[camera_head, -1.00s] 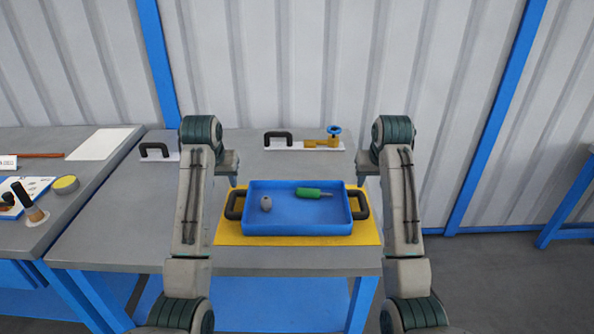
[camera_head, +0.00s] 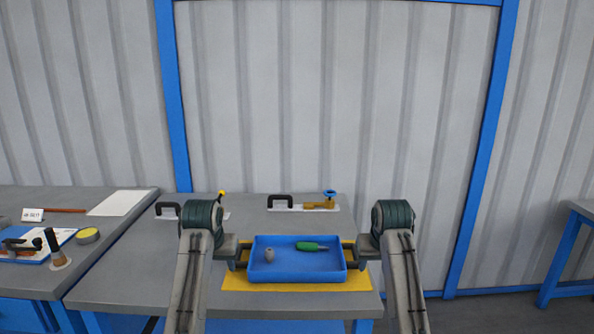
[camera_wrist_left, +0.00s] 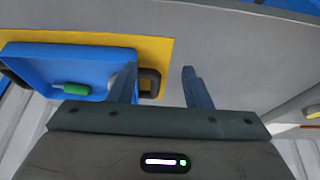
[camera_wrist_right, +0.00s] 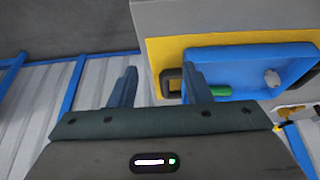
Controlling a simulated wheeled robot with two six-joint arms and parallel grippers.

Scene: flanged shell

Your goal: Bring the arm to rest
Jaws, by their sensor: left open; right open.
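My left gripper (camera_head: 232,252) is beside the left end of the blue tray (camera_head: 297,283), and my right gripper (camera_head: 364,250) is beside its right end. Both are open. In the left wrist view, the two fingers (camera_wrist_left: 160,84) stand apart with a dark tray handle (camera_wrist_left: 150,82) showing behind the gap. In the right wrist view, the fingers (camera_wrist_right: 160,82) are also apart, with the other handle (camera_wrist_right: 171,84) near one finger. Neither gripper is seen holding anything. The tray lies level on a yellow mat (camera_head: 240,285) and holds a grey part (camera_head: 269,255) and a green-handled item (camera_head: 311,246).
At the back of the grey table (camera_head: 130,275) are a black handle on a plate (camera_head: 281,200) and a brass valve with a blue wheel (camera_head: 325,201). A second table (camera_head: 110,235) with tape and tools stands left. A corrugated wall (camera_head: 330,110) is behind.

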